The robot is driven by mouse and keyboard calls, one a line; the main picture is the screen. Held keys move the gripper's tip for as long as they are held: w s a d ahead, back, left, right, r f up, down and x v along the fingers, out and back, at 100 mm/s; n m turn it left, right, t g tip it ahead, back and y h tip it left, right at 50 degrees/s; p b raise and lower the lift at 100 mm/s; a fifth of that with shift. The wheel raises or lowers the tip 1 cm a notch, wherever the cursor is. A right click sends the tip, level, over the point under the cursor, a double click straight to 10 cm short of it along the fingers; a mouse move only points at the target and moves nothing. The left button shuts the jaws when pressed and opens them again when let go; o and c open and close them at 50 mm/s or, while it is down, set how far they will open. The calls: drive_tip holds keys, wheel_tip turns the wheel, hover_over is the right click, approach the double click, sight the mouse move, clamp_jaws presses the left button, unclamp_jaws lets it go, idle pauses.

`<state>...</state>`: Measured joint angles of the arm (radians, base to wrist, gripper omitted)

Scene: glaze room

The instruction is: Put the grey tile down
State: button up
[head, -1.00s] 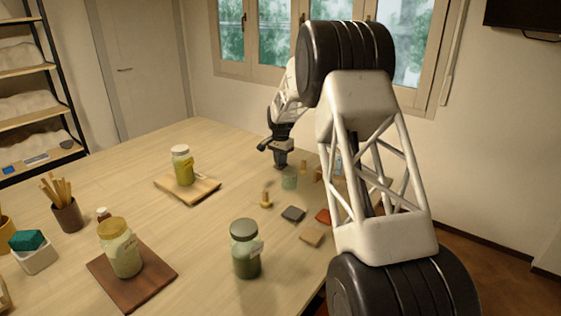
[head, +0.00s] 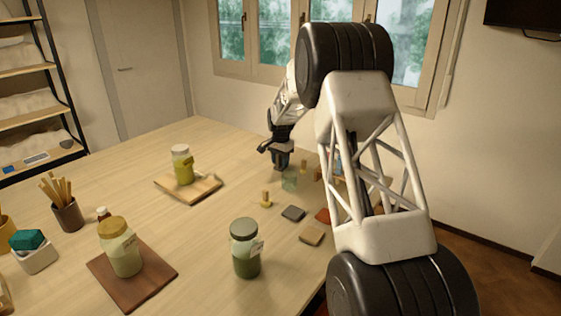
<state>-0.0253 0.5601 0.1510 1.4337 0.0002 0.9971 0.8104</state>
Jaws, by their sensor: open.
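The dark grey tile (head: 293,213) lies flat on the table, near the right edge, with nothing on it. My gripper (head: 281,170) is over the far part of the table, well beyond the tile and apart from it. It is small and dark in this view and points down. I see nothing held in its open jaws, though the fingertips are hard to make out.
A pale green glass (head: 289,182) stands just beside my gripper. A tan tile (head: 311,235), a red tile (head: 323,215) and a small brass-coloured piece (head: 265,199) lie near the grey tile. A green jar (head: 245,249) stands in front. The table's middle is clear.

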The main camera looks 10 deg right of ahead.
drive_tip(key=shift+r, duration=0.1)
wheel_tip(320, 180, up, 12)
drive_tip(key=shift+r, duration=0.1)
idle(0.6)
idle(0.7)
drive_tip(key=shift+s+r, duration=0.25)
drive_tip(key=shift+s, duration=0.05)
drive_tip(key=s+d+r+n, duration=0.1)
drive_tip(key=s+r, duration=0.3)
drive_tip(key=s, duration=0.7)
drive_tip(key=s+r+n+t, duration=0.15)
drive_tip(key=s+r, duration=0.35)
drive_tip(key=s, duration=0.6)
drive_tip(key=s+d+r+n, duration=0.15)
drive_tip(key=s+r, duration=0.25)
drive_tip(key=s, duration=0.7)
drive_tip(key=s+f+n, duration=0.2)
drive_tip(key=s+f, duration=0.2)
drive_tip(key=s, duration=1.3)
drive_tip(key=s+f+n+t, duration=0.1)
drive_tip(key=s+f, duration=0.3)
drive_tip(key=s, duration=1.4)
drive_tip(key=shift+s+d+n, duration=0.2)
drive_tip(key=shift+s+n, duration=0.1)
drive_tip(key=shift+n, duration=0.6)
